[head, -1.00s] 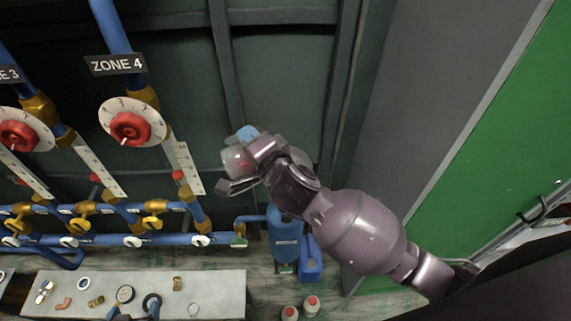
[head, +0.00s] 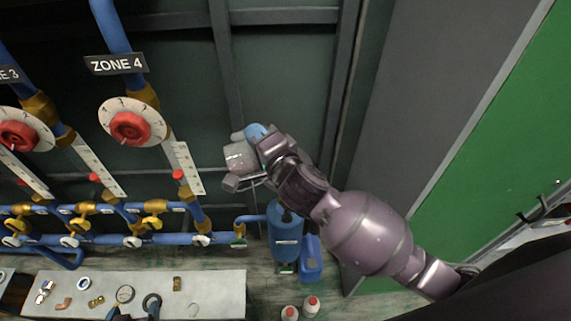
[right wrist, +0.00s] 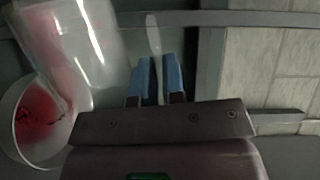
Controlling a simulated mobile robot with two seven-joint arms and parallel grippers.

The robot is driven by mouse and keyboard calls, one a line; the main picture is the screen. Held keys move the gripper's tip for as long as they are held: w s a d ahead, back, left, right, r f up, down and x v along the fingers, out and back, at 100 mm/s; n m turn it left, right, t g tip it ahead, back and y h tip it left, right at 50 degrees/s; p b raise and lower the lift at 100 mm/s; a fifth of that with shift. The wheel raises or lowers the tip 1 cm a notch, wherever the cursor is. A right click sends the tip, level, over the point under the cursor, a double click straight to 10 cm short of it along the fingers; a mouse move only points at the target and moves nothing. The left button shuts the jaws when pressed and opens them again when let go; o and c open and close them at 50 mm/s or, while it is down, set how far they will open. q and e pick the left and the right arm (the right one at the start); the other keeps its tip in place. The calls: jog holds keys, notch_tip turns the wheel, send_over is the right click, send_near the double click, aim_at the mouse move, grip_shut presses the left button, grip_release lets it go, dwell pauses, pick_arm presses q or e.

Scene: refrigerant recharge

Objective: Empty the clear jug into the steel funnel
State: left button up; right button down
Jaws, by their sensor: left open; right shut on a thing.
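The clear jug (head: 240,157) is at the end of my right arm, in front of the dark wall. My right gripper (head: 256,133) is shut on it. In the right wrist view the jug (right wrist: 75,45) is tilted and blurred, with pink-red liquid showing through its wall. A round pale rim with red inside shows below it; I cannot tell whether this is the jug's mouth or another vessel. The right fingers (right wrist: 158,80) have blue tips. My left gripper (head: 133,313) is open at the bottom edge, mostly out of frame. I cannot make out the steel funnel.
A blue tank (head: 285,240) and a blue canister (head: 310,260) stand on the floor below my right arm. A grey bench (head: 215,290) with fittings lies at lower left, below blue pipes with gauges and yellow valves.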

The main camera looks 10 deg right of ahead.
jog(key=shift+d+r+m+y, duration=0.3)
jog(key=shift+d+m, duration=0.4)
jog(key=shift+d, duration=0.15)
